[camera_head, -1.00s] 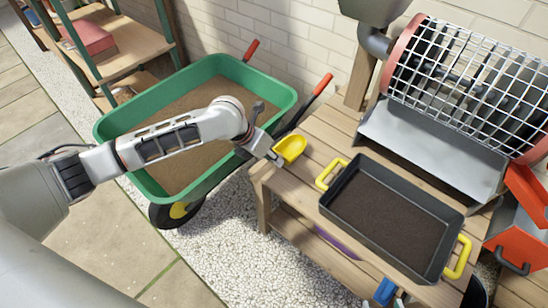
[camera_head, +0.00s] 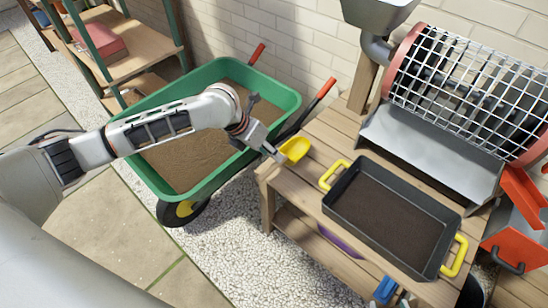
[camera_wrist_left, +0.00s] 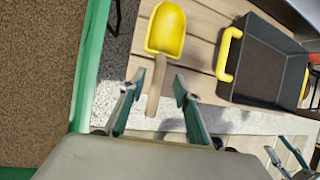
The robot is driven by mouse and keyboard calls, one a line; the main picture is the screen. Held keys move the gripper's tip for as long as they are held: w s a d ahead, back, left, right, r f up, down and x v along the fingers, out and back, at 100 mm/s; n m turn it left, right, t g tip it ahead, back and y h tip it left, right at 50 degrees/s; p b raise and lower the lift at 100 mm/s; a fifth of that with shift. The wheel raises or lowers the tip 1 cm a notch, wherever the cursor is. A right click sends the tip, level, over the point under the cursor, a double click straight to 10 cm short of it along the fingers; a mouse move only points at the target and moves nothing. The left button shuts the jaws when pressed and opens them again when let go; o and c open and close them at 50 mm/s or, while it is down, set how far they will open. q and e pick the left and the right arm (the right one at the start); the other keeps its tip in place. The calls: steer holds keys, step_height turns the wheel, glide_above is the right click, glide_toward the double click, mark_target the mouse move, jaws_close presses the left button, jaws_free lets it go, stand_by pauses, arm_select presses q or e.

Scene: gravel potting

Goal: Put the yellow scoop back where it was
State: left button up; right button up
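The yellow scoop (camera_head: 295,149) lies at the left end of the wooden bench, left of the tray. In the left wrist view the scoop (camera_wrist_left: 166,30) has its bowl on the planks and its wooden handle pointing towards my left gripper (camera_wrist_left: 158,82). The two fingers stand apart, one on each side of the handle, with gaps showing. In the head view my left gripper (camera_head: 277,155) is beside the scoop at the bench edge. My right gripper (camera_wrist_left: 281,145) shows at the lower right of the left wrist view, fingers apart with nothing seen between them.
A black tray (camera_head: 335,212) of dark soil with yellow handles stands on the bench (camera_head: 318,132). A green wheelbarrow (camera_head: 190,188) is under my left arm. A mesh drum sieve (camera_head: 470,85) with a metal chute is at the back right. A blue object (camera_head: 385,289) shows low by the bench.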

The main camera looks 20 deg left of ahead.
arm_select(q)
steer(key=p+v, duration=0.1)
steer(key=v, duration=0.4)
steer(key=s+d+f+n+t+h, duration=0.35)
steer(key=s+d+f+n, duration=0.35)
steer(key=s+d+n, duration=0.6)
steer(key=s+a+f+n+t+y, duration=0.1)
steer(key=s+a+n, duration=0.4)
steer(key=n, duration=0.5)
steer(key=s+a+f+n+t+y, duration=0.1)
steer(key=s+a+n, duration=0.4)
steer(key=s+n, duration=0.5)
steer(key=n+t+y, duration=0.1)
steer(key=y, duration=0.1)
steer(key=shift+s+f+y, duration=0.15)
steer(key=shift+y, duration=0.2)
arm_select(e)
steer(key=shift+s+d+f, duration=0.2)
steer(key=shift+s+d, duration=0.2)
steer(key=shift+d, duration=0.1)
